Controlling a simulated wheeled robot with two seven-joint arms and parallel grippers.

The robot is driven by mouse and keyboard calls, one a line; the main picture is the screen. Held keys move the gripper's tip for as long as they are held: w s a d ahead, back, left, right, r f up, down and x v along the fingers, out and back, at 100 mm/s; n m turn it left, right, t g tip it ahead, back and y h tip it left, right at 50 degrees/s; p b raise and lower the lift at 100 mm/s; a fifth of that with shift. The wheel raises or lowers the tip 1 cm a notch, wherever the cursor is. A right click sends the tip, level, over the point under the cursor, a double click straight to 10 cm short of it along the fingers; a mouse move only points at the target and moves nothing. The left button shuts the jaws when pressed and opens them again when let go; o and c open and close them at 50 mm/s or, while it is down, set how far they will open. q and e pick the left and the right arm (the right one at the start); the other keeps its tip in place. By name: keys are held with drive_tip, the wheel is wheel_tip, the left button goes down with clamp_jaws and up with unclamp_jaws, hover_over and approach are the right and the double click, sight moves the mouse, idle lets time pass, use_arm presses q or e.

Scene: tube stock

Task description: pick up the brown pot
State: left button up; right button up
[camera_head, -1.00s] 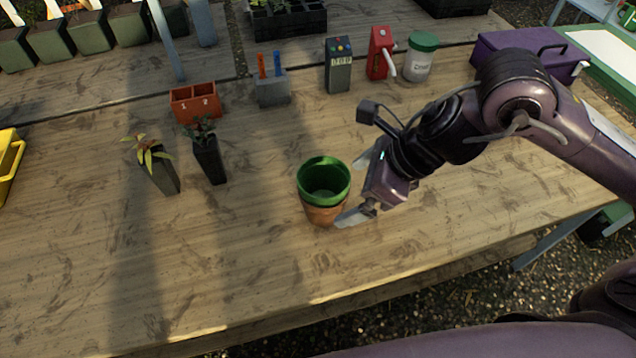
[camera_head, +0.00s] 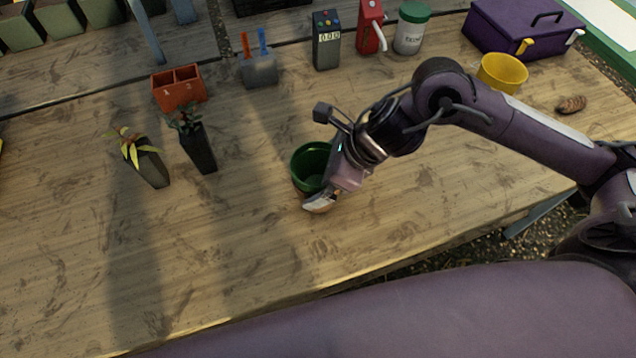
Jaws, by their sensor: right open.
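The brown pot (camera_head: 299,191) stands on the wooden table with a green pot (camera_head: 311,162) nested in its top. Only a small strip of brown shows below the green; the rest is hidden by the green pot and my right gripper. My right gripper (camera_head: 328,180) is open, at the right side of the stacked pots. One pale fingertip is in front of the brown pot's lower right; the other finger is mostly hidden. I cannot tell whether the fingers touch the pots. My left gripper is not in view.
Two potted plants in dark pots (camera_head: 198,148) (camera_head: 153,168) stand to the left. An orange two-cell box (camera_head: 180,92), a grey tool holder (camera_head: 259,72) and a purple box (camera_head: 520,32) stand farther back. A yellow pot (camera_head: 503,74) is at the right. The table's front is clear.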

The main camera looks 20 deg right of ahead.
drive_tip(key=c, duration=0.9)
drive_tip(key=shift+c, duration=0.8)
drive_tip(key=shift+r, duration=0.15)
